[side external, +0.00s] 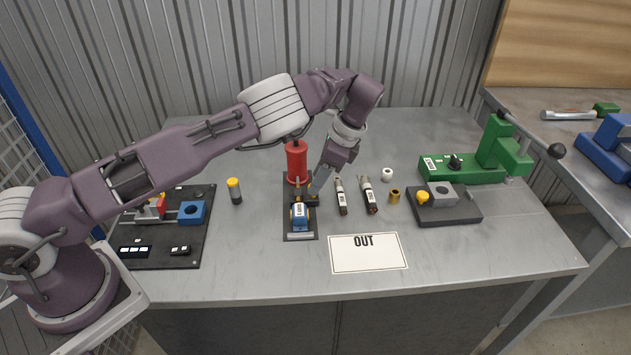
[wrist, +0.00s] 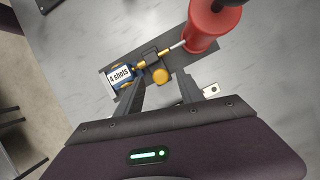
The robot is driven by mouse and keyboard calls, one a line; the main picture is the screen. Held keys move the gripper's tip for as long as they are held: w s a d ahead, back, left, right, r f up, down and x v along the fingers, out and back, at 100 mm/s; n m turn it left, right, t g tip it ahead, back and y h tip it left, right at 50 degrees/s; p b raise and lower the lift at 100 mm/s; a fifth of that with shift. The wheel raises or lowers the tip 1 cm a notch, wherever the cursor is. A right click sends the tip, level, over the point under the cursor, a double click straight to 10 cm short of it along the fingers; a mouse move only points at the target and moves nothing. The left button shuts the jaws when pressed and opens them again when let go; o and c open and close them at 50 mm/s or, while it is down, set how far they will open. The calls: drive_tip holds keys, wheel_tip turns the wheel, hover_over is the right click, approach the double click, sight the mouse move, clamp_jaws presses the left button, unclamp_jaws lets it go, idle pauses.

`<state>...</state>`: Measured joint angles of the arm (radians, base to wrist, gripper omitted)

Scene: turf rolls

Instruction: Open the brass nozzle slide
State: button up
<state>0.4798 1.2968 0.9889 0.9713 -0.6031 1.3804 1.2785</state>
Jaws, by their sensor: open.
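The brass nozzle slide (wrist: 140,65) is a thin brass piece in line between a blue-and-white drum labelled "4 shots" (wrist: 121,76) and a red cylinder (wrist: 202,26) with a metal rod. In the side view the red cylinder (side external: 296,162) stands behind the blue drum (side external: 300,217), and my gripper (side external: 314,193) is low at this fixture, hiding part of the slide.
An "OUT" card (side external: 367,253) lies in front. A yellow-capped vial (side external: 235,191) and black board (side external: 185,250) are left; a green press (side external: 470,165) is right.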

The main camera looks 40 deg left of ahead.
drive_tip(key=shift+x, duration=0.95)
drive_tip(key=shift+c, duration=0.5)
clamp_jaws()
drive_tip(key=shift+w+r, duration=0.1)
